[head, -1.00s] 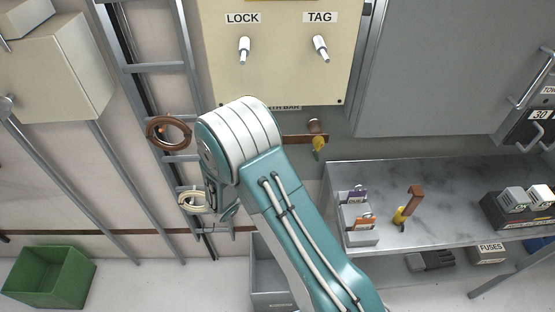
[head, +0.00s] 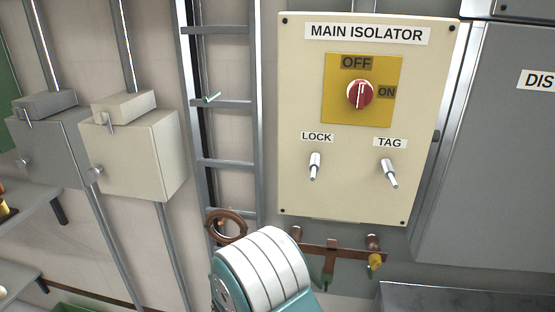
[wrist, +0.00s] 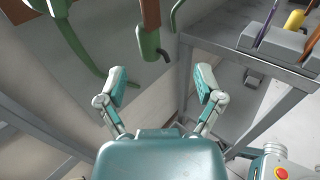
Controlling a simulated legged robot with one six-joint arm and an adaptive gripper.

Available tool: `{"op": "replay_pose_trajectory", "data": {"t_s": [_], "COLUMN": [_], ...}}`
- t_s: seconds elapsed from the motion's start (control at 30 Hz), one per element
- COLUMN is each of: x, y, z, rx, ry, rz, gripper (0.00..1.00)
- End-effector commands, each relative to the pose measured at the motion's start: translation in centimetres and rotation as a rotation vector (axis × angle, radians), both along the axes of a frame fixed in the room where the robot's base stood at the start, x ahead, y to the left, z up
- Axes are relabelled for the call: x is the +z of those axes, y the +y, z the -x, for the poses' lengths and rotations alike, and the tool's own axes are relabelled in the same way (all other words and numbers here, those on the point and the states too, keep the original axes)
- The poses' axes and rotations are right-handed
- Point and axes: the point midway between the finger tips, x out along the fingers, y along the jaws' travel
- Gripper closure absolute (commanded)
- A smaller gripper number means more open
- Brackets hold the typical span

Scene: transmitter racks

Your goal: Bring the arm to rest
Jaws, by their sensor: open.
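My gripper (wrist: 160,88) shows in the wrist view with its two fingers spread wide apart and nothing between them. In the head view the gripper is hidden; only a white and teal part of my arm shows at the bottom centre, below the isolator panel. In the wrist view a dark-tipped green handle (wrist: 151,38) hangs beyond the fingers, apart from them.
The main isolator panel (head: 300,205) has its red knob (head: 360,95) above LOCK and TAG pegs. A copper bar (head: 345,250) is below it. A ladder rack (head: 225,162) and two boxes stand left. A bench frame (wrist: 250,68) is right in the wrist view.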

Motion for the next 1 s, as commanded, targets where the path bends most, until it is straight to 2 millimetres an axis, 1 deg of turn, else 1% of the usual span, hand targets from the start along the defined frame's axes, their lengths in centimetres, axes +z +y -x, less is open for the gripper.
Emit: {"op": "replay_pose_trajectory", "data": {"t_s": [0.03,0.2,0.5,0.73,1.0], "x": [1.0,3.4,7.0,9.2,11.2], "y": [-0.8,-3.5,-7.3,-9.4,-10.8], "z": [0.2,1.5,4.6,7.4,10.6], "rx": [-0.035,-0.171,-0.393,-0.551,-0.718], "ry": [-0.014,-0.06,-0.157,-0.247,-0.368], "rz": [-0.035,-0.166,-0.406,-0.596,-0.828], "gripper": [0.15,0.15,0.15,0.15,0.15]}}
